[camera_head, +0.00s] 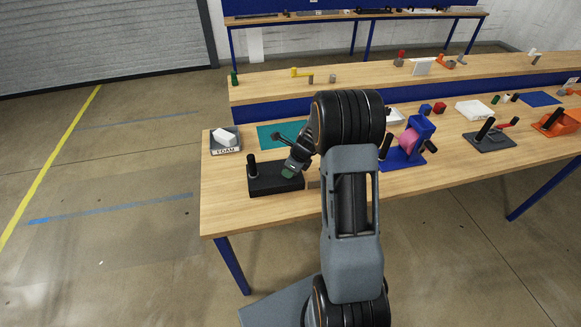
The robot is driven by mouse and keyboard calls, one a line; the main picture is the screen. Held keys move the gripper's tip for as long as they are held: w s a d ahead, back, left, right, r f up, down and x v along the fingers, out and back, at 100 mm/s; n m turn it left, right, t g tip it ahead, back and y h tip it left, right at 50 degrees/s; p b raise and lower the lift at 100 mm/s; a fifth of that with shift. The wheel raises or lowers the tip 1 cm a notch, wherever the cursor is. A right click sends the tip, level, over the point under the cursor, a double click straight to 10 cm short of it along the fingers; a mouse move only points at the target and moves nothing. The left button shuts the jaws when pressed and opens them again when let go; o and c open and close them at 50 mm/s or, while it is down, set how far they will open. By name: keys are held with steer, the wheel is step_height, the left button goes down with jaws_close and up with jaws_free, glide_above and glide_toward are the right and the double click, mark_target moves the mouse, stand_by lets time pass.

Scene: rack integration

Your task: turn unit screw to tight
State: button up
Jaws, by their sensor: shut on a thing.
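A black unit (262,183) with a low block base and an upright black post (252,166) stands near the front left of the near table. My gripper (290,170) reaches down over the right part of this base. It is shut on what appears to be the unit screw, at the top of the base. A small greenish patch shows at the fingertips. The screw itself is mostly hidden by my gripper and is too small to tell how far it is turned.
A grey tray labelled FOAM (226,147) with a white block stands at the table's left corner. A green mat (268,138) lies behind my gripper. A blue stand with a pink wheel (410,142) is to the right of my arm. Table front left is clear.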

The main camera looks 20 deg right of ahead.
steer(key=shift+m, duration=0.4)
steer(key=o, duration=0.9)
steer(key=shift+o, duration=0.2)
steer(key=v, duration=1.3)
steer(key=shift+s+r, duration=0.3)
